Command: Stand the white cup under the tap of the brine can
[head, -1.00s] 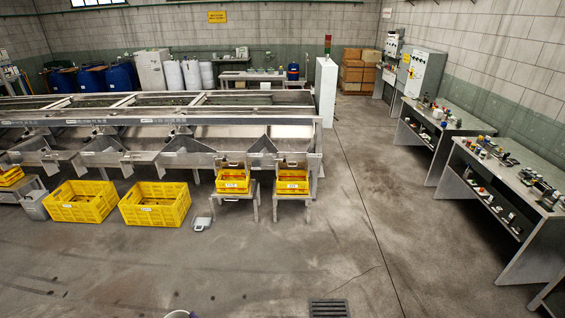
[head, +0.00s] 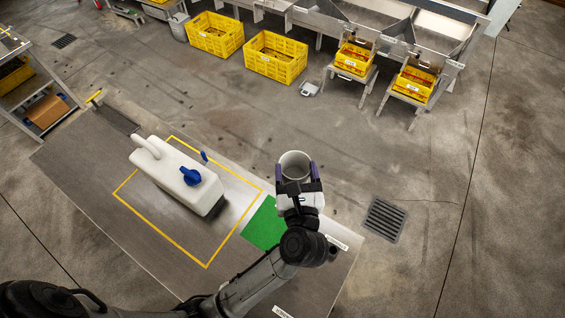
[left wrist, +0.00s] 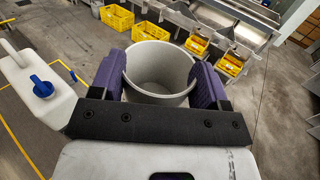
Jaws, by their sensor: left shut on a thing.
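The white cup (head: 294,165) is between the purple fingers of my left gripper (head: 299,172), which is shut on it. I see into the cup's open top, and it looks empty. It also shows in the left wrist view (left wrist: 158,72), with a finger on each side. The cup is held near the table's far right edge, beyond the green patch. The white brine can (head: 172,170) lies to the left of the gripper, on the table inside a yellow outline. It has a blue cap (head: 190,177) and a small blue tap (head: 204,156) at its far side. My right gripper is not in view.
The table (head: 95,180) has a green patch (head: 264,226) between can and gripper. Bare table lies left of the can. Beyond are yellow crates (head: 275,57), a floor grate (head: 384,219) and open concrete floor. A shelf unit (head: 30,75) stands at far left.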

